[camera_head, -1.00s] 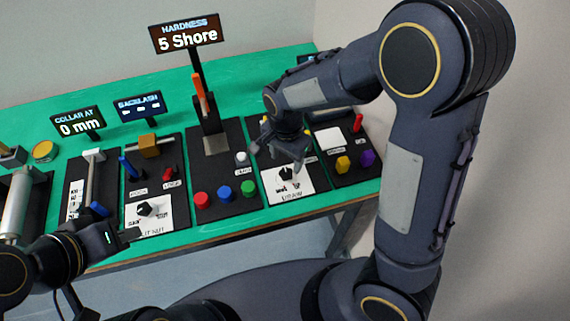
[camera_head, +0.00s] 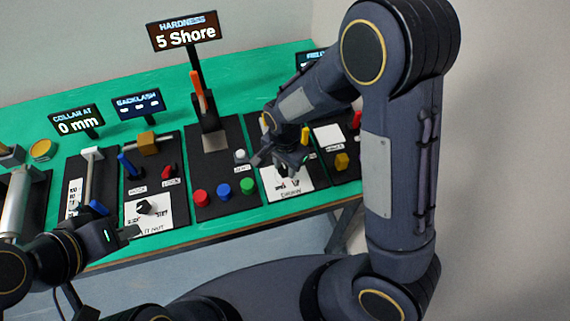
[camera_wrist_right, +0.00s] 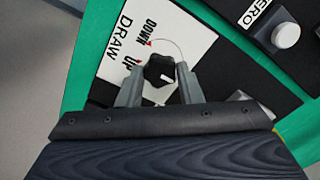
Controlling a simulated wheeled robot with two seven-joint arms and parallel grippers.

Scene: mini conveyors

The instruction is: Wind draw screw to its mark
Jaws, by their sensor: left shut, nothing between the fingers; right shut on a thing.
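The draw screw is a black lobed knob (camera_wrist_right: 159,70) on a white card (camera_wrist_right: 125,45) lettered DRAW, UP and DOWN, with a thin curved line and red marks. My right gripper (camera_wrist_right: 160,82) is shut on this knob, one finger on each side. In the head view my right gripper (camera_head: 289,166) is over the DRAW card (camera_head: 290,192) and largely hides the knob. My left gripper (camera_head: 132,233) is shut and empty near the table's front edge, at the left, below another card with a black knob (camera_head: 147,207).
A HARDNESS display (camera_head: 184,32) reads 5 Shore. Red (camera_head: 201,196), blue (camera_head: 223,192) and green (camera_head: 246,186) buttons and a white ZERO knob (camera_wrist_right: 286,35) are left of the DRAW card in the head view. A yellow knob (camera_head: 341,161) is to its right.

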